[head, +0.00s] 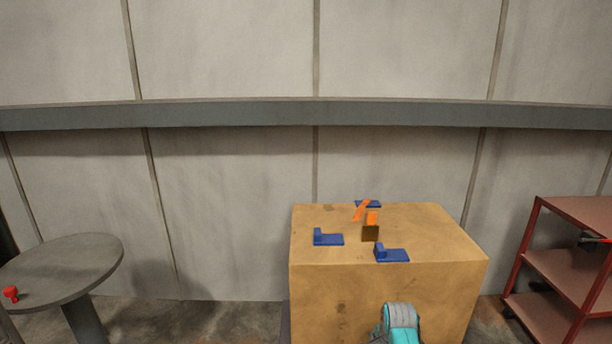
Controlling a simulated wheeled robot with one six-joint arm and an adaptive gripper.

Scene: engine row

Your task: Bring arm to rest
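Part of my arm, a rounded grey and teal link (402,318), shows at the bottom edge in front of the wooden block. The rest of the arm is cut off by the picture's lower edge. My gripper is not in view, so I cannot see whether it is open or holds anything.
A large wooden block (340,295) carries several blue brackets (393,255), a small brown piece (370,234) and orange parts (361,210). A round grey table (60,265) with a red knob-like object (11,293) stands left, a red shelf cart (570,262) right. A wall closes the back.

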